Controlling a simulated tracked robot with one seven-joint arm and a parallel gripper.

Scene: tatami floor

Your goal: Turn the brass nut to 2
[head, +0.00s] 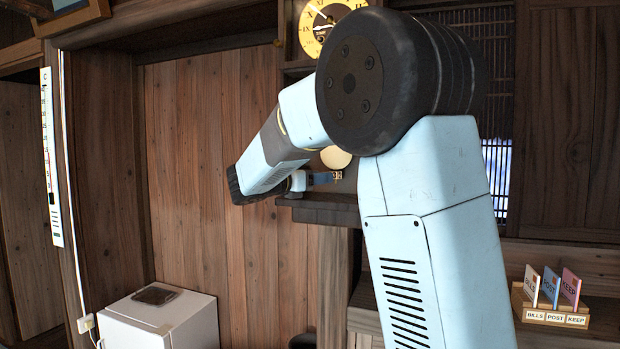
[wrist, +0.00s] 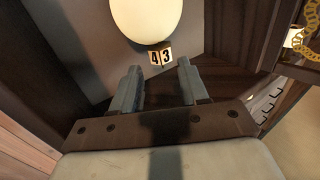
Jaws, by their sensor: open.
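The brass nut (wrist: 161,57) is a small block directly under the pale round pendulum bob (wrist: 146,18). Two of its faces show in the wrist view, marked 4 and 3; its other faces are hidden. In the head view the bob (head: 336,158) hangs below the yellow clock face (head: 325,24), and the nut (head: 338,175) is a tiny brassy spot under it. My gripper (wrist: 159,68) is open and empty. Its two grey fingers point at the nut, one to each side in the picture, with the nut around or just beyond the fingertips. I see no contact.
Dark wood of the clock case closes in around the fingers, with a ledge (head: 322,204) below my gripper. A gold chain (wrist: 311,42) is at the right of the wrist view. A white cabinet (head: 160,318) and a card holder (head: 550,312) stand farther off.

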